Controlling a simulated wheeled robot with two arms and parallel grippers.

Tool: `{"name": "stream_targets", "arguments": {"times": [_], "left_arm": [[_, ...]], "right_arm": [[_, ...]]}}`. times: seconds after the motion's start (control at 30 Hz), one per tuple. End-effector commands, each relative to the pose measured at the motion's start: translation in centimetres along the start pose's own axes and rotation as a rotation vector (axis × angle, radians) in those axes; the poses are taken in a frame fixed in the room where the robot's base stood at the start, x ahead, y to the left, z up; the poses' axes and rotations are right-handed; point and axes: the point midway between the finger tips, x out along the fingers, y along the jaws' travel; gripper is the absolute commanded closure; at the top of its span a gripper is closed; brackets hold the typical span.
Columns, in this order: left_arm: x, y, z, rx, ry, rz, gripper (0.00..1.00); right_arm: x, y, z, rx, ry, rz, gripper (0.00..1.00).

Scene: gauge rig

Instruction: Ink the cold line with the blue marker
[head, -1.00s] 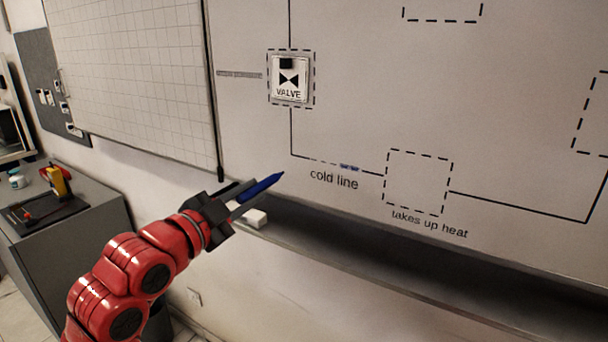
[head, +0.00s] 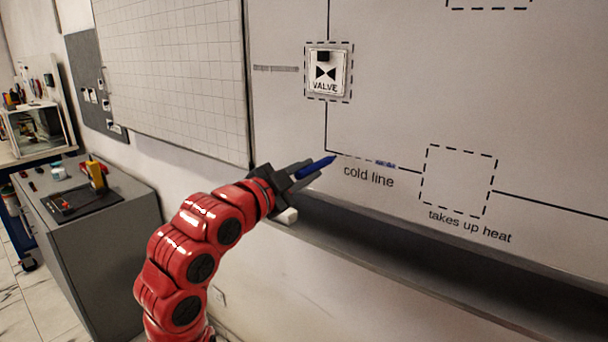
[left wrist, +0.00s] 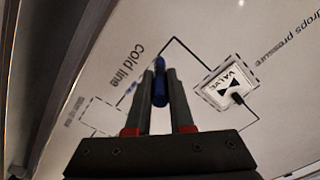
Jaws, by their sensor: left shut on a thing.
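My left gripper (head: 304,174) is shut on the blue marker (head: 318,166), whose tip points right toward the whiteboard. The marker also shows between the fingers in the left wrist view (left wrist: 160,90). The cold line (head: 358,158) is a thin broken line running right from the corner below the valve card to the dashed "takes up heat" box. A short blue patch (head: 385,164) lies on it. The marker tip appears just below the line's left end; I cannot tell whether it touches the board. The label "cold line" (head: 369,176) is under the line. My right gripper is not in view.
The valve card (head: 326,72) is on the board above the line. A grey cabinet (head: 95,240) stands at the left.

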Motion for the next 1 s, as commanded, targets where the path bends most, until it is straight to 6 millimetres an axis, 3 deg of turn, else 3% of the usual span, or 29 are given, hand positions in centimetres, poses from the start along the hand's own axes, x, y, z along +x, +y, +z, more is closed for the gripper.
{"name": "stream_targets", "arguments": {"times": [1.0], "left_arm": [[1.2, 0.1, 0.0, 0.000, 0.000, 0.001, 1.00]], "right_arm": [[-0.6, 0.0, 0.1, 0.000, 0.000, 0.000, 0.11]]}}
